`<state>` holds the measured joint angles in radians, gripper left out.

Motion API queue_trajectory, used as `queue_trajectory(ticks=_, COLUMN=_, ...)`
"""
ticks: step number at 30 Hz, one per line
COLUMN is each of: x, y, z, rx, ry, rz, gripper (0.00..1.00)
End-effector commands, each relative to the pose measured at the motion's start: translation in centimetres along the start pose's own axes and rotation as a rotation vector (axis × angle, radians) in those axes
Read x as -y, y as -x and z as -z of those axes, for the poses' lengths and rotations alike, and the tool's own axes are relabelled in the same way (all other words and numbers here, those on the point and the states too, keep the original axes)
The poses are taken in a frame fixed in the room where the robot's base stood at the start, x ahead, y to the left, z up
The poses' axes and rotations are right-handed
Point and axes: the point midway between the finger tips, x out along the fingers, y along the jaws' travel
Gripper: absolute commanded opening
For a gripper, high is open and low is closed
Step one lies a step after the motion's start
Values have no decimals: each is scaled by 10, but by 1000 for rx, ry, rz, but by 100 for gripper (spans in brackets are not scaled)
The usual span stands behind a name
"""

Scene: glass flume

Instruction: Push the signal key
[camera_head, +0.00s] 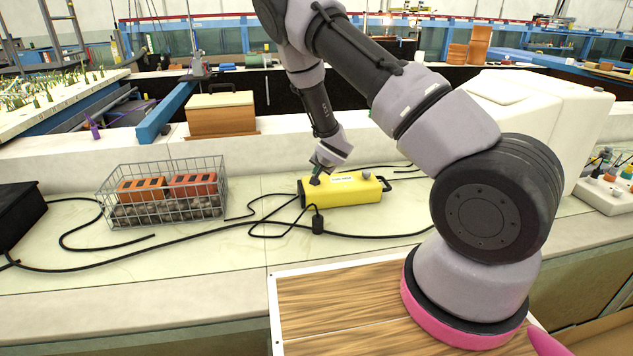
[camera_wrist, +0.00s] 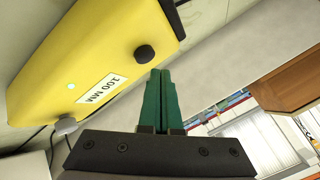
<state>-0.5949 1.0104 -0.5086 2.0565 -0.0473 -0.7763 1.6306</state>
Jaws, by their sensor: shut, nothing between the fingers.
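A small green light (camera_wrist: 71,86) glows beside the label. No marking shows which knob is the signal key. My gripper (camera_head: 316,172) is over the box's left end. In the wrist view its green fingers (camera_wrist: 160,72) are together and empty, their tips close to the black knob; I cannot tell whether they touch it.
A wire basket (camera_head: 165,195) with orange blocks stands left of the box. Black cables (camera_head: 180,262) loop across the bench in front of it. A white wall (camera_head: 80,160) runs behind, with a wooden box (camera_head: 221,113) on it.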

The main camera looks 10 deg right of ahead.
Motion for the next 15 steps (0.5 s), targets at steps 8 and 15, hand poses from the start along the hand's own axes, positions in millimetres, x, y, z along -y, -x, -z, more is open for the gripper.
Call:
queue_trajectory(ticks=8, x=-4, y=-6, z=-4, rx=0, ry=-1, rz=0, gripper=0)
queue_trajectory(ticks=15, x=-4, y=-6, z=-4, rx=0, ry=0, rz=0, gripper=0)
